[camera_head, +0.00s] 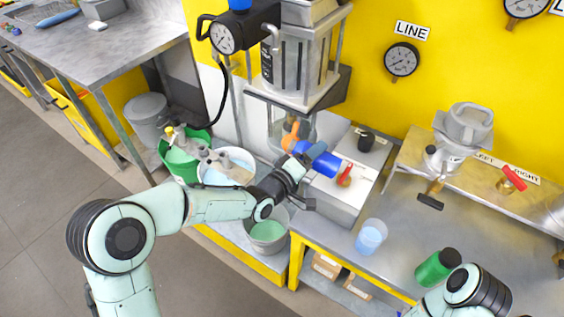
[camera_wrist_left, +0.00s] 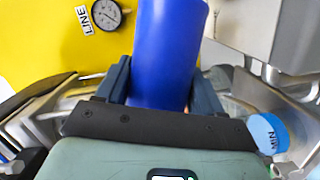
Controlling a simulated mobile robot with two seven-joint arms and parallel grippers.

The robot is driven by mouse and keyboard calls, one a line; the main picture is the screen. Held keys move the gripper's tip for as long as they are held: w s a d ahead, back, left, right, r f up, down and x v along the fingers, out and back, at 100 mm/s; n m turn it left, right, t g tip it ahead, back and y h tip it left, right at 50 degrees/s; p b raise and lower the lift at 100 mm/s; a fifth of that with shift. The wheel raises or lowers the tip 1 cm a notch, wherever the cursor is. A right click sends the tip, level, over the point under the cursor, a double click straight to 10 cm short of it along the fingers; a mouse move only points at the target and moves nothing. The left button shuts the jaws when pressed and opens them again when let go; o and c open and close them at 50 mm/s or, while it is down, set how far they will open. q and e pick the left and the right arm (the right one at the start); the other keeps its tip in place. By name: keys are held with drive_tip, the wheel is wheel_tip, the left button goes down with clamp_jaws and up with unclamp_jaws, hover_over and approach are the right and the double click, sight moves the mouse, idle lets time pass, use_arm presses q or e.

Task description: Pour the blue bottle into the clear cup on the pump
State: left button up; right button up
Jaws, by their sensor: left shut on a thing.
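My left gripper (camera_head: 305,163) is shut on the blue bottle (camera_head: 322,162), above the grey box with a black knob. The bottle looks tilted in the head view, and its mouth cannot be made out. In the left wrist view the blue bottle (camera_wrist_left: 168,50) stands between both fingers. A translucent grey cup-like vessel (camera_head: 465,125) sits on a metal fitting with a black handle at the right, apart from the bottle. A clear cup with light blue contents (camera_head: 371,237) stands on the bench. I cannot tell which vessel is the cup on the pump. My right gripper is out of view.
A green bottle with a black cap (camera_head: 437,267) is on the steel bench near my right arm. The grey box (camera_head: 335,205) stands under the bottle. A tall metal vessel (camera_head: 295,60) rises behind. Buckets (camera_head: 268,235) stand lower left. Bench space beyond the cup is clear.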

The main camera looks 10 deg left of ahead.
use_arm(q)
drive_tip(key=shift+a+n+t+b, duration=0.25)
drive_tip(key=shift+n+t+b, duration=0.05)
drive_tip(key=shift+n+b, duration=0.35)
idle(2.4)
